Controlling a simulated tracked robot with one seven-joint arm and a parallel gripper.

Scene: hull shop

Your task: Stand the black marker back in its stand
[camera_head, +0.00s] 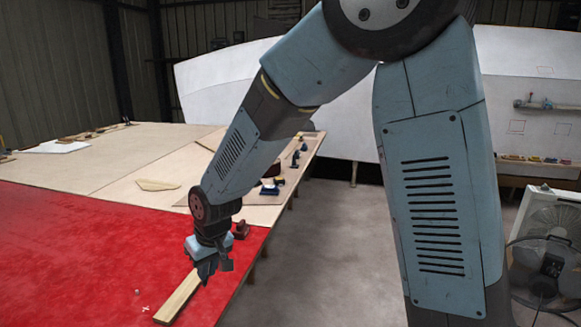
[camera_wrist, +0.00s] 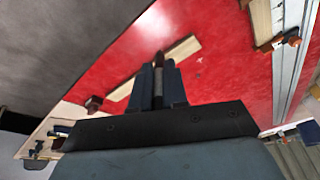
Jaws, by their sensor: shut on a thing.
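My gripper (camera_wrist: 159,82) is shut on a dark, slim upright piece, the black marker (camera_wrist: 158,88), which shows between the two fingers in the wrist view. Its far end points away from the wrist toward the red surface. In the head view my gripper (camera_head: 208,273) hangs low over the red-covered table, at the far end of a pale wooden plank; the marker cannot be made out there. A small red-brown block (camera_head: 240,229) stands just behind the gripper near the table's right edge; it also shows in the wrist view (camera_wrist: 93,103). I cannot tell whether it is the marker's stand.
The pale plank (camera_head: 178,299) lies on the red cover (camera_head: 75,245). Small tools (camera_head: 271,187) stand along the right edge farther back. The red cover left of my gripper is mostly clear. A fan (camera_head: 545,265) stands on the floor at right.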

